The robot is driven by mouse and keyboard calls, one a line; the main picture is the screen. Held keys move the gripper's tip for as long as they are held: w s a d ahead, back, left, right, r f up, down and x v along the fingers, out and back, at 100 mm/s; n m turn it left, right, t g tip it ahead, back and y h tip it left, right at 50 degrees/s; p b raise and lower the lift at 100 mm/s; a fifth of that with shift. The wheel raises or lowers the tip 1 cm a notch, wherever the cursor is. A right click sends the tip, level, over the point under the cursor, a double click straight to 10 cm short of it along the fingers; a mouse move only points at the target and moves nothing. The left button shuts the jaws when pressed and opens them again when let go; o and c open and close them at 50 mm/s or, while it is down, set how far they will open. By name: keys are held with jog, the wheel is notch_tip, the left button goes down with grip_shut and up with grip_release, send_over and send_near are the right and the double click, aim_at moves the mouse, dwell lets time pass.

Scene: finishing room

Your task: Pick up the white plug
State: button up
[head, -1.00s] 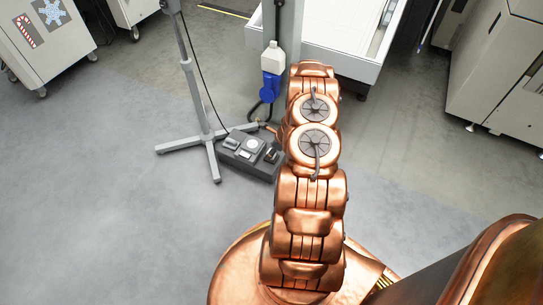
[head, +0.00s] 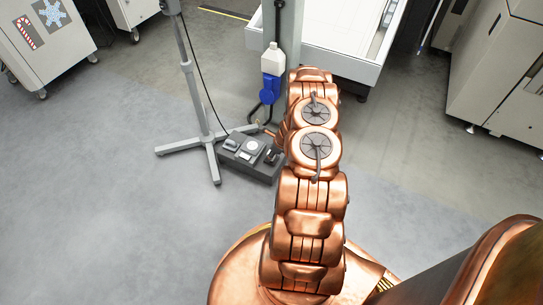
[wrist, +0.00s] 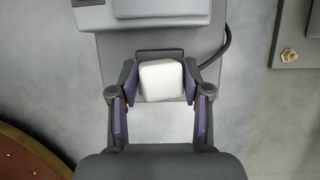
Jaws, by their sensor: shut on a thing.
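In the wrist view, the white plug (wrist: 162,80) is a pale block with rounded corners. It sits between the two fingertips of my gripper (wrist: 161,82), whose purple-lined pads press on its left and right sides. My gripper is shut on it. A grey surface lies behind the plug; I cannot tell whether the plug still touches it. In the head view, my copper arm hides the gripper and the plug.
A grey box (head: 238,158) with several fittings lies on the floor beside a grey tripod stand (head: 202,105). A white and blue fitting (head: 270,88) hangs on a post. A white bench (head: 325,52) stands behind. Open floor lies to the left.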

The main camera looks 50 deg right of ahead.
jog(key=shift+r, duration=0.35)
jog(key=shift+c, duration=1.1)
notch_tip(320, 180, up, 9)
jog(key=p, duration=0.3)
jog(key=shift+r, duration=0.15)
